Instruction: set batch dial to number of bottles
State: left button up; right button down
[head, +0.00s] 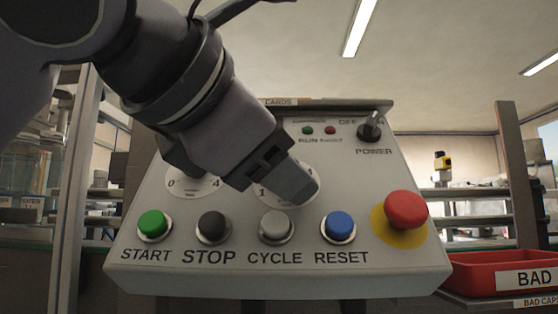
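The control panel (150,273) fills the middle of the head view. Two round dial plates are on its face. The left plate (184,190) shows the numbers 0 and 4; its knob is mostly hidden behind my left arm. The right plate (261,198) shows a 1 at its left edge. My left gripper (297,186) reaches down from the upper left, its fingers right over this right plate. The fingers hide its knob and most of its numbers, so I cannot tell its setting or whether they grip it. My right gripper is out of view. No bottles can be clearly counted.
A row of buttons lies below the dials: green START (154,224), black STOP (213,226), grey CYCLE (276,226) and blue RESET (339,226). A red mushroom button (405,210) and POWER switch (371,126) are at right. A red BAD bin (480,272) stands beside the panel.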

pick_arm(q)
jog(key=shift+s+a, duration=0.1)
jog(key=shift+s+a+r, duration=0.15)
jog(key=shift+s+r, duration=0.05)
jog(key=shift+s, duration=0.1)
jog(key=p+v, duration=0.1)
jog(key=v, duration=0.5)
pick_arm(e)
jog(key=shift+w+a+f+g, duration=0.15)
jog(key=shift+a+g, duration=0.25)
pick_arm(q)
jog(key=shift+s, duration=0.1)
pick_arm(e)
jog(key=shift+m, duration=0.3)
